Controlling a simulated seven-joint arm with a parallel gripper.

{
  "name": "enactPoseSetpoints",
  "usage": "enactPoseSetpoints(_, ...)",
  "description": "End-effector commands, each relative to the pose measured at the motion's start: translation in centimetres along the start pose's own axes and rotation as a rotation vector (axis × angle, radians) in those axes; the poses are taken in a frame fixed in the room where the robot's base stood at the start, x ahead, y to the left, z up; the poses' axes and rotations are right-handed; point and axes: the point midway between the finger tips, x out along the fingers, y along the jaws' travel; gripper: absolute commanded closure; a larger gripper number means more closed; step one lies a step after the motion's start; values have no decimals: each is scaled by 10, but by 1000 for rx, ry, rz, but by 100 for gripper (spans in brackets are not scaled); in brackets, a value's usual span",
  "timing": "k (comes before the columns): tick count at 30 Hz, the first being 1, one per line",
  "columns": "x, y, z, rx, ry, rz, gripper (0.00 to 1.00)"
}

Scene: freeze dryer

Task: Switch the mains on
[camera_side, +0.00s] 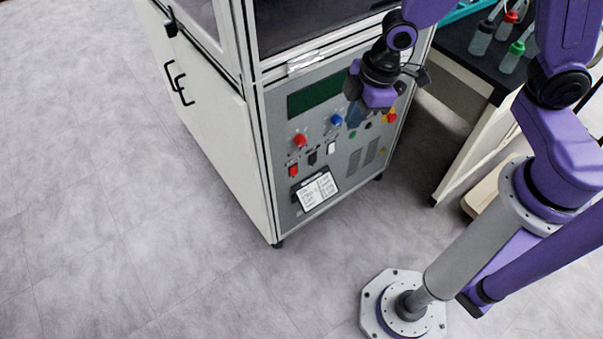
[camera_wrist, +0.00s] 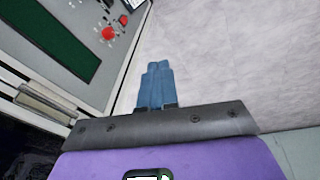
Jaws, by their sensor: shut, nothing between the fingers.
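The freeze dryer's control panel (camera_side: 340,165) faces the side camera. At its lower left is a row of three small switches: a red one (camera_side: 293,170), a black one (camera_side: 312,158) and a white one (camera_side: 331,147). Their labels are too small to read, so I cannot tell which is the mains. My gripper (camera_side: 354,117) is shut and empty, in front of the panel's upper right part, up and right of the switches. In the wrist view the blue fingers (camera_wrist: 157,85) are together, with floor behind them; the panel is at the upper left.
Above the switches are a red knob (camera_side: 300,140), a blue knob (camera_side: 337,119) and a dark green display (camera_side: 315,96). A red-and-yellow button (camera_side: 390,117) is at the right. A label card (camera_side: 317,191) is below. A bench with bottles (camera_side: 482,38) stands right.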

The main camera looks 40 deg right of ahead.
Motion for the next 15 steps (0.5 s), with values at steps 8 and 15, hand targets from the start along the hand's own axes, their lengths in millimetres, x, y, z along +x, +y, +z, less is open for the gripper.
enactPoseSetpoints(8,72,44,-17,-62,49,35,100)
enactPoseSetpoints(15,134,72,-17,-115,100,67,100)
